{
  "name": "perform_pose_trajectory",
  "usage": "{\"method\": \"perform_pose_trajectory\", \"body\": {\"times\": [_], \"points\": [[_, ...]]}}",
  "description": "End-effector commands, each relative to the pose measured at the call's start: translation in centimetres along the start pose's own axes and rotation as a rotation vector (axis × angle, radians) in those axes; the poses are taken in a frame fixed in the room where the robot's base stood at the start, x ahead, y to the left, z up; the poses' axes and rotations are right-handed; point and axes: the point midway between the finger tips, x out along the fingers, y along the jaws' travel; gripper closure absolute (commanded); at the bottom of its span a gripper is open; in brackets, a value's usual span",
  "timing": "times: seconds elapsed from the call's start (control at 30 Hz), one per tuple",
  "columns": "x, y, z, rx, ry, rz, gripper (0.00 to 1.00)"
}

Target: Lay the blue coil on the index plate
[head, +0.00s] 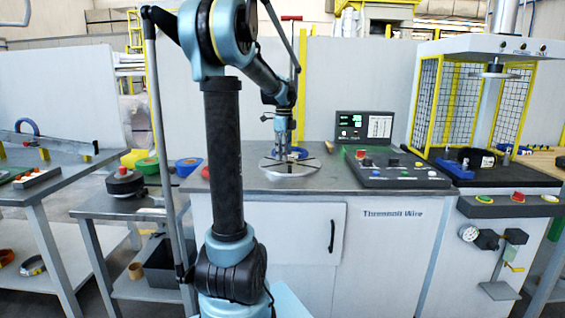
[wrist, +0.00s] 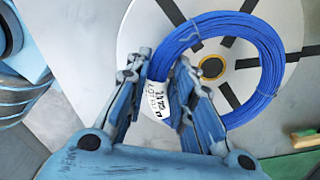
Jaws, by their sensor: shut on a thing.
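The blue coil (wrist: 272,72) is a ring of blue wire with a white label. It is bound with small ties, and it also shows in the head view (head: 298,152). My gripper (wrist: 160,82) is shut on the coil's left side, at the label; it is small in the head view (head: 283,146). The index plate (wrist: 286,24) is a pale round disc with dark radial slots and a brass-coloured hub, on the grey bench (head: 290,174). The coil is over the plate and surrounds the hub in the wrist view. I cannot tell whether it touches the plate.
A control panel (head: 395,171) stands right of the plate, and a press with a yellow mesh guard (head: 452,105) is beyond it. Another blue ring (head: 27,126) is on the left bench.

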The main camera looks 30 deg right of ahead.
Motion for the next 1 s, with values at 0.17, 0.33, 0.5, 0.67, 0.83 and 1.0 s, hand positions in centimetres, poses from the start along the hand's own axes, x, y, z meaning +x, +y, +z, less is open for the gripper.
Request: {"method": "perform_pose_trajectory", "body": {"times": [0.17, 0.33, 0.5, 0.67, 0.83, 1.0], "points": [[0.0, -0.7, 0.3, -0.001, 0.000, 0.000, 1.00], [1.8, -1.1, 0.5, -0.001, 0.000, 0.000, 1.00], [3.5, -1.1, 0.5, -0.001, 0.000, 0.000, 1.00], [3.5, -1.0, 0.5, -0.001, 0.000, 0.000, 1.00], [3.5, -1.0, 0.5, -0.001, 0.000, 0.000, 0.57], [3.5, -1.0, 0.5, -0.001, 0.000, 0.000, 0.57]]}}
